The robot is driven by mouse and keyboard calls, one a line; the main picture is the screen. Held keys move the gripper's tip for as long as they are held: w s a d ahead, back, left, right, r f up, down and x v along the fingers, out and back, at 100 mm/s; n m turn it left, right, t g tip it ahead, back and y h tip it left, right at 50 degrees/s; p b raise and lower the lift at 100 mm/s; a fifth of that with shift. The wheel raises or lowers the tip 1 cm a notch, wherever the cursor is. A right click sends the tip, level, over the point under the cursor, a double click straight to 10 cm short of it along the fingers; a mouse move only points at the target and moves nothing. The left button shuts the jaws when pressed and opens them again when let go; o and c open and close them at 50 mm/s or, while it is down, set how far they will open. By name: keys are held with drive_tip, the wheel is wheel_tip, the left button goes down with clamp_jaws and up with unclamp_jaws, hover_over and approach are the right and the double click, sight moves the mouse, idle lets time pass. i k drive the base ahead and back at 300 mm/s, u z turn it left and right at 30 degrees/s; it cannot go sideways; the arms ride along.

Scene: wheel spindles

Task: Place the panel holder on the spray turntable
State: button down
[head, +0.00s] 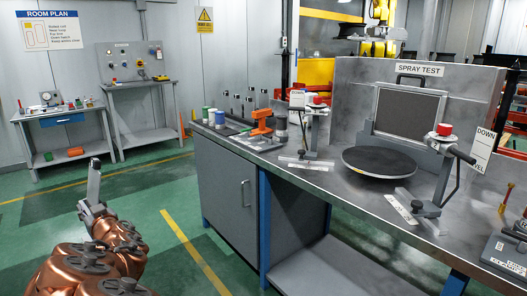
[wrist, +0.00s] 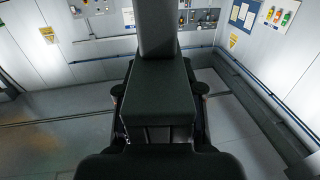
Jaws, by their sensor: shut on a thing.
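The spray turntable (head: 380,162) is a round black disc on the grey workbench, below the "SPRAY TEST" sign, and its top looks bare. My gripper (head: 93,210) is at the left of the head view, out over the floor and well away from the turntable. It is shut on what looks like the panel holder (head: 94,182), a grey upright bar. In the wrist view the holder (wrist: 158,85) is a dark block between the fingers, with a grey upright rising from its far side. Its underside is hidden.
The workbench (head: 300,185) carries two stands, the left (head: 311,130) and right (head: 440,165), flanking the turntable. A framed filter panel (head: 408,112) stands behind the turntable. An orange tool (head: 262,127) and cups are on the bench's left part. Open floor lies between arm and bench.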

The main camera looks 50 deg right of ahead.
sight(378, 158)
drive_tip(key=u, duration=0.95)
drive_tip(key=k, duration=1.15)
drive_tip(key=z, duration=1.85)
